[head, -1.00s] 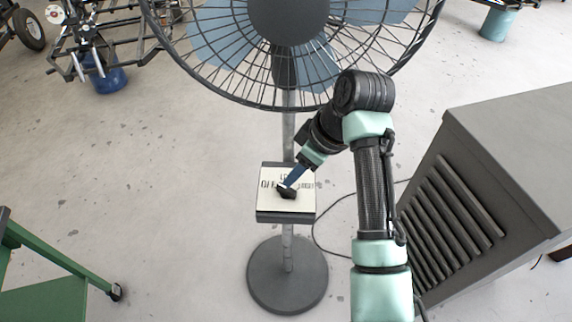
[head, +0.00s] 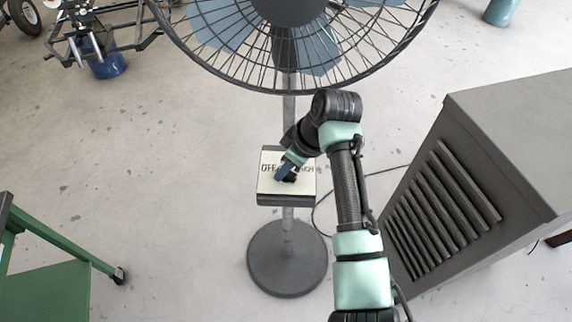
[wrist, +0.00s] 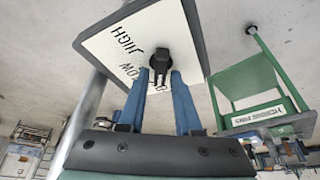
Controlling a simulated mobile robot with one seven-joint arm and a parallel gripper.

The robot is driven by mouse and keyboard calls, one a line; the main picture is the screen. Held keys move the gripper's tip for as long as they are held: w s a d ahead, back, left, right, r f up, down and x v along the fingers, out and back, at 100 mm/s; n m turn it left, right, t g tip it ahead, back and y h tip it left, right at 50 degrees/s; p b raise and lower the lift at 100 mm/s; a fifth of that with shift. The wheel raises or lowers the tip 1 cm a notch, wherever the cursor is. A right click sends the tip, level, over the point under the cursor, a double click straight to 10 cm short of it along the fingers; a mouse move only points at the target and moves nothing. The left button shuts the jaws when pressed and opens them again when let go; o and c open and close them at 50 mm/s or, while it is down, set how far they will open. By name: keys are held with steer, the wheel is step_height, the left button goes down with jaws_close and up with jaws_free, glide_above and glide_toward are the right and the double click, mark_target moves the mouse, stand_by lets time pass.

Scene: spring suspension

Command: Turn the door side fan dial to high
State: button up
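The fan's control box (head: 268,187) is mounted on the fan's post, with a white face lettered OFF at left and HIGH at right in the head view. In the wrist view the white face (wrist: 113,45) shows HIGH and LOW, with another label partly hidden. The black dial (wrist: 152,52) sits on this face; in the head view it is mostly hidden by my gripper (head: 281,175). In the wrist view my gripper's blue fingertips (wrist: 160,76) stand on either side of the dial's near end. I cannot tell whether they press on it or which label the dial points at.
The fan's round cage (head: 292,75) is above the box, and its round base (head: 287,262) is on the floor. A grey louvred cabinet (head: 500,140) stands at right, beside my arm. A green cart (head: 50,285) is at lower left.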

jaws_close()
